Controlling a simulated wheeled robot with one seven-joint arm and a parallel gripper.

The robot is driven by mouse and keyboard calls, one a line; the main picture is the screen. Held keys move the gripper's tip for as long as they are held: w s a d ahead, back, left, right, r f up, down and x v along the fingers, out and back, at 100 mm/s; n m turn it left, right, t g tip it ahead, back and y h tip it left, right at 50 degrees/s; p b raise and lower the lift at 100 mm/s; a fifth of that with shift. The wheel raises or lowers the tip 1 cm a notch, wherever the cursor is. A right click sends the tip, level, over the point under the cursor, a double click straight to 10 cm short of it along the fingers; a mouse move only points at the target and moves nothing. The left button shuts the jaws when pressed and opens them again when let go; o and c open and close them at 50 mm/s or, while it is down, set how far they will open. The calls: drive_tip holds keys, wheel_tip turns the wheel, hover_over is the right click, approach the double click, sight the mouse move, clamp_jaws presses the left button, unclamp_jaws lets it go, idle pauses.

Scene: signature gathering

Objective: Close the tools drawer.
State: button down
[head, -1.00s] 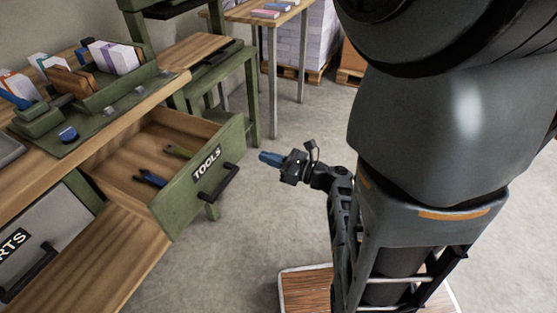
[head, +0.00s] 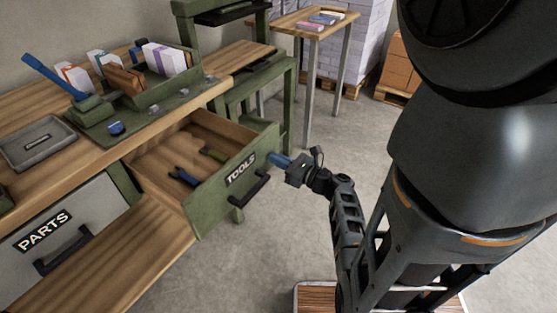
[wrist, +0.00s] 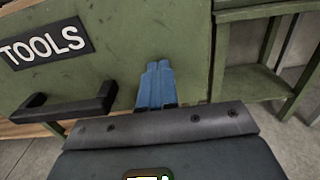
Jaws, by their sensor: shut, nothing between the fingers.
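The tools drawer (head: 207,213) is green-fronted with a wooden inside and stands pulled out from the bench. Its black and white TOOLS label and black handle (head: 249,190) are on the front. In the wrist view the drawer front (wrist: 120,70) fills much of the picture, with the handle (wrist: 66,110) at lower left. My gripper (head: 277,159) is shut, blue fingertips together, at the right part of the drawer front, right of the label and handle. In the wrist view the fingertips (wrist: 157,68) point at the green face; I cannot tell whether they touch it.
Blue and green-handled tools (head: 184,177) lie inside the drawer. The grey PARTS drawer (head: 75,220) is at left. The bench top (head: 70,110) holds a grey tray (head: 38,142) and a green organizer. A small table (head: 300,20) stands behind. The floor (head: 270,250) before the drawer is clear.

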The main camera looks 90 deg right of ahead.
drive_tip(key=b+x, duration=0.6)
drive_tip(key=x, duration=1.8)
drive_tip(key=shift+w+f+b, duration=0.1)
drive_tip(key=shift+w+b, duration=0.3)
drive_tip(key=shift+w+d, duration=0.3)
drive_tip(key=shift+w, duration=0.15)
drive_tip(key=shift+w+r, duration=0.15)
drive_tip(key=shift+r, duration=0.05)
drive_tip(key=shift+w, duration=0.1)
